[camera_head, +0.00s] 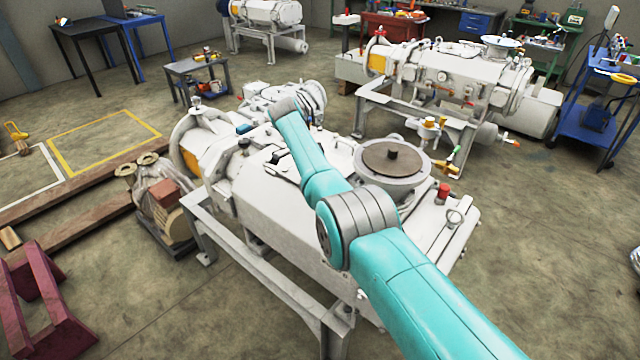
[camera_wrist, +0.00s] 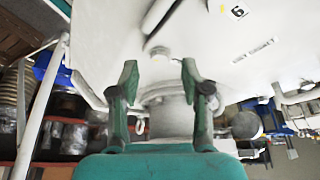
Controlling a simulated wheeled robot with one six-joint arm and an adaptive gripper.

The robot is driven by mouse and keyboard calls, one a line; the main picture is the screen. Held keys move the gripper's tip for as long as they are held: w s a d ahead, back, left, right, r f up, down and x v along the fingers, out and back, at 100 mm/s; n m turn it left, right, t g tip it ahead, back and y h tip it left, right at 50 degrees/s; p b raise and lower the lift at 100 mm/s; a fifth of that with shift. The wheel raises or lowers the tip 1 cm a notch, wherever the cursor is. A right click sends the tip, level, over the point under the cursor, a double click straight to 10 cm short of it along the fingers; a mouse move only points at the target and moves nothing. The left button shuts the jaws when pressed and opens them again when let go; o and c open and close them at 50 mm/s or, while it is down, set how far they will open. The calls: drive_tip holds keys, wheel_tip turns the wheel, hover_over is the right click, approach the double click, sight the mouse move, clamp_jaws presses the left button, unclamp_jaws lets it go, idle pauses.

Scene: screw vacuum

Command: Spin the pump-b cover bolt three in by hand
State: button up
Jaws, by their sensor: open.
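The pump (camera_head: 290,215) nearest me is a long white machine on a grey frame; I see no label naming it pump-b. My teal arm lies across it, and its far end hides my gripper in the head view. In the wrist view my gripper (camera_wrist: 158,82) is open, with two dark green fingers apart. A small pale round piece, perhaps a bolt head (camera_wrist: 158,53), shows between and just beyond the fingertips, on the white housing (camera_wrist: 200,40). No finger visibly touches it. A pale cylinder (camera_wrist: 170,115) lies between the fingers. I cannot tell which bolt is three.
A round flange with a brown disc (camera_head: 393,160) tops the near pump. A second white pump (camera_head: 450,75) stands behind right, beside a blue cart (camera_head: 590,120). A small motor unit (camera_head: 165,200) sits on the floor at left. The floor at right is mostly clear.

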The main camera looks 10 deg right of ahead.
wheel_tip(320, 180, up, 9)
idle(0.4)
